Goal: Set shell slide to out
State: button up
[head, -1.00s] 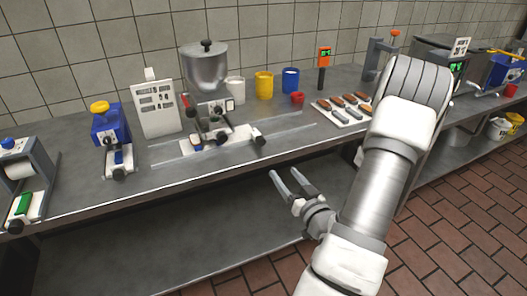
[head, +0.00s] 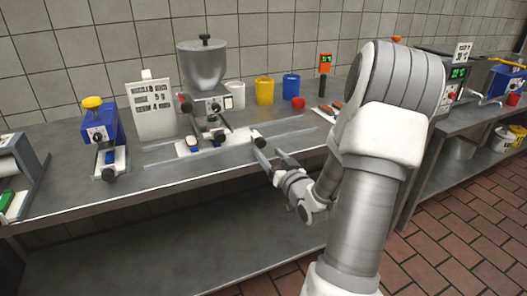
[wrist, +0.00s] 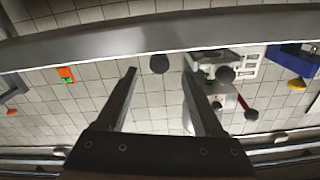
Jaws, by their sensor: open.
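The shell slide appears to be the pale plate (head: 236,136) on rails below the grey hopper machine (head: 203,66), with a black knob (head: 258,142) at its right front. I cannot read its position marks. My gripper (head: 267,153) is open at the counter's front edge, its fingertips close to the black knob. In the wrist view the same knob (wrist: 159,63) shows between the two open fingertips (wrist: 158,78), apart from both. Nothing is held. How far the knob is from the fingers in depth is unclear.
A white sign board (head: 153,108) and a blue device with a yellow knob (head: 97,122) stand left. White, yellow (head: 264,91) and blue cups (head: 290,86) and a red item (head: 298,103) stand behind. My arm hides part of the counter at right.

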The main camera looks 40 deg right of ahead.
aim_at(262, 146)
jog(key=x, duration=0.4)
jog(key=shift+w, duration=0.4)
grip_shut()
jog(key=shift+d, duration=0.1)
dwell(1.0)
